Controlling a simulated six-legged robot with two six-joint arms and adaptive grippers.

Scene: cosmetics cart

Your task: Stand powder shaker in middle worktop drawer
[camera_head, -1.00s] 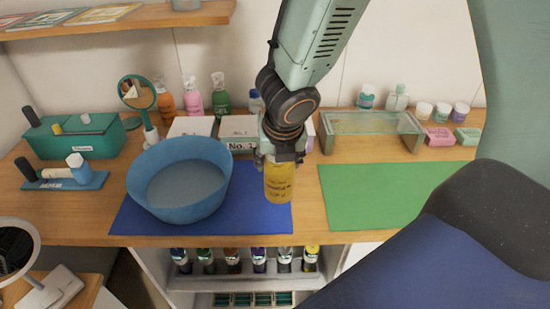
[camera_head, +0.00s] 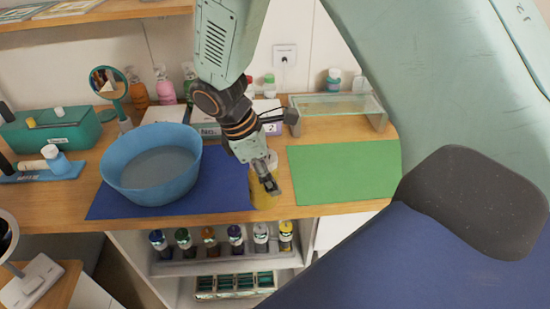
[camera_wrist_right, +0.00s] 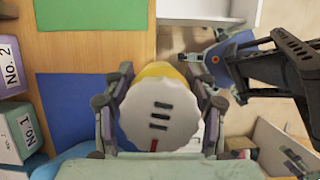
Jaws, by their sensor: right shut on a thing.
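The powder shaker (camera_head: 262,200) is yellow with a white cap; in the head view it is partly hidden behind my right gripper (camera_head: 268,187). It is near the worktop's front edge, by the right end of the blue mat. In the right wrist view my right gripper (camera_wrist_right: 160,112) is shut around the shaker, with its white ridged cap (camera_wrist_right: 158,118) facing the camera. Whether its base touches the worktop I cannot tell. A white, box-like part (camera_wrist_right: 205,20), possibly an open drawer, shows beside the worktop edge.
A blue basin (camera_head: 150,185) stands on the blue mat (camera_head: 222,195), left of the shaker. A green mat (camera_head: 345,172) lies clear to the right. Below the worktop (camera_head: 300,211), several bottles stand on a shelf (camera_head: 215,265). A glass stand (camera_head: 335,104) is behind.

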